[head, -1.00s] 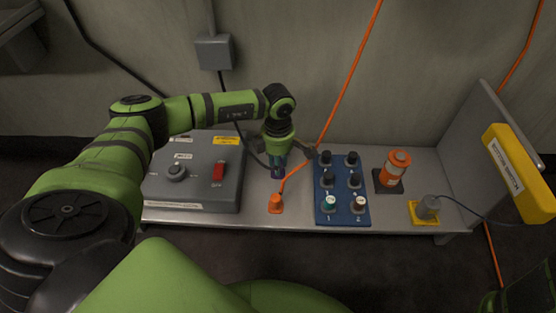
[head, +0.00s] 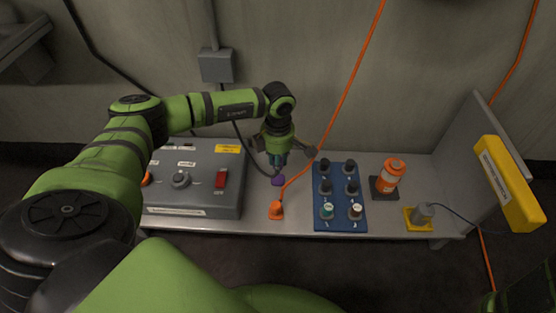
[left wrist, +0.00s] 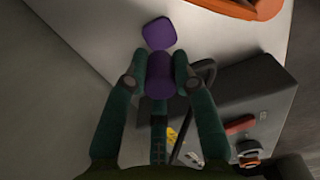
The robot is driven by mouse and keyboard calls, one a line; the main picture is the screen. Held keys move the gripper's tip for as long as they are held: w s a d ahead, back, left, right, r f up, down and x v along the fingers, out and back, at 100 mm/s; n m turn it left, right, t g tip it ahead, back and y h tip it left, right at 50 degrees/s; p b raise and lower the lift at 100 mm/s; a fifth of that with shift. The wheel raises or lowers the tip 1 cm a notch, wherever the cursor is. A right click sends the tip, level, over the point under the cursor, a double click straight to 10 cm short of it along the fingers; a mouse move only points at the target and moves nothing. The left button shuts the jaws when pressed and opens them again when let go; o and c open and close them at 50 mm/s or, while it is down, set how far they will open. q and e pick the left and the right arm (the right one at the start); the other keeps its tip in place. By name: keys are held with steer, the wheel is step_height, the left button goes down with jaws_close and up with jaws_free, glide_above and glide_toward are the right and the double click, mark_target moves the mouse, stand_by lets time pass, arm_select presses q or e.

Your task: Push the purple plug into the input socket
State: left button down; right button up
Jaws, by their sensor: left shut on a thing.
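My left gripper (head: 277,170) points down over the bench, left of the blue panel. In the left wrist view its fingers (left wrist: 158,78) are shut on the purple plug (left wrist: 160,75), a short cylinder. A purple rounded square (left wrist: 159,33) lies on the bench just beyond the plug's end; it also shows under the gripper in the head view (head: 278,181). I cannot tell whether plug and square touch. The grey box (head: 222,200) has a knob, a red switch and an orange ring (head: 147,179) partly behind my arm. I cannot tell which part is the input socket. My right gripper is not in view.
A dark cable (head: 246,150) hangs from the wall box (head: 216,65) to near the gripper. An orange plug (head: 276,210) with an orange cable stands close by. The blue knob panel (head: 340,222), an orange lamp (head: 393,172) and a yellow-based connector (head: 422,214) stand farther right.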

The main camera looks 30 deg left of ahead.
arm_select(q)
steer(key=shift+r, duration=0.35)
